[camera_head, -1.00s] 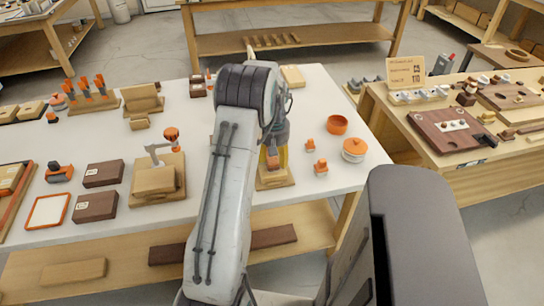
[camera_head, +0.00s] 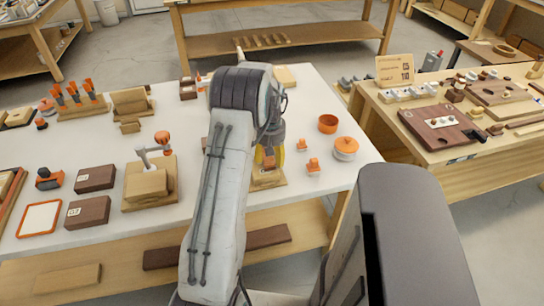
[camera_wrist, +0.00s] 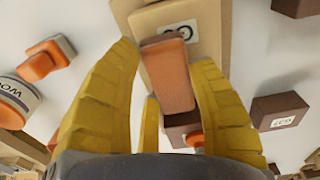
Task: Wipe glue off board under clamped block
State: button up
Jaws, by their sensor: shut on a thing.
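My gripper (camera_wrist: 168,95) has yellow fingers on both sides of an orange-brown block (camera_wrist: 168,75) and is shut on it. In the wrist view a pale block with a printed label (camera_wrist: 178,30) lies beyond the held block. Another board (camera_head: 135,203) bears a light block (camera_head: 147,185) with a grey clamp and orange knob (camera_head: 162,138) over it. I cannot make out any glue.
Orange-topped pieces (camera_head: 313,167), an orange bowl (camera_head: 328,124) and a lidded pot (camera_head: 346,147) stand right of my gripper. Dark boxes (camera_head: 88,212) lie left of the clamped board.

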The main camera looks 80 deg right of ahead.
aim_at(260, 165)
jog(key=shift+w+a, duration=0.35)
jog(key=shift+w, duration=0.5)
jog(key=shift+w, duration=0.1)
jog(key=shift+w+a+b, duration=0.35)
jog(key=shift+w+b, duration=0.1)
jog(key=shift+w, duration=0.4)
jog(key=shift+s+d, duration=0.1)
jog(key=shift+s, duration=0.05)
jog(key=shift+s+d, duration=0.3)
jog(key=shift+s, duration=0.65)
jog(key=shift+s+d+p, duration=0.2)
jog(key=shift+s+p, duration=0.05)
jog(key=shift+s, duration=0.25)
jog(key=shift+s+d+p, duration=0.2)
jog(key=shift+s+p, duration=0.05)
jog(key=shift+s, duration=0.2)
